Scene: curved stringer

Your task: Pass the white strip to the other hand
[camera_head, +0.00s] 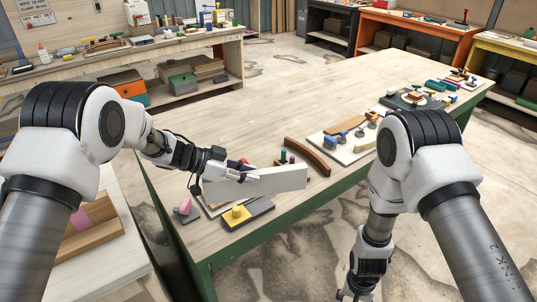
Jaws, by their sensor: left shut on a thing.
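The white strip (280,180) is a long flat bar held above the near left part of the wooden table (290,100). My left gripper (240,175) is shut on the strip near its left half; the strip's right end sticks out free. My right gripper (352,294) hangs low beside the table's near edge, well apart from the strip. It is partly cut off by the bottom of the picture, and I cannot tell whether its fingers are open.
A curved brown piece (308,156) lies just behind the strip. A white board with clamps (345,140) and other tools stand to the right. The table's far middle is clear.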

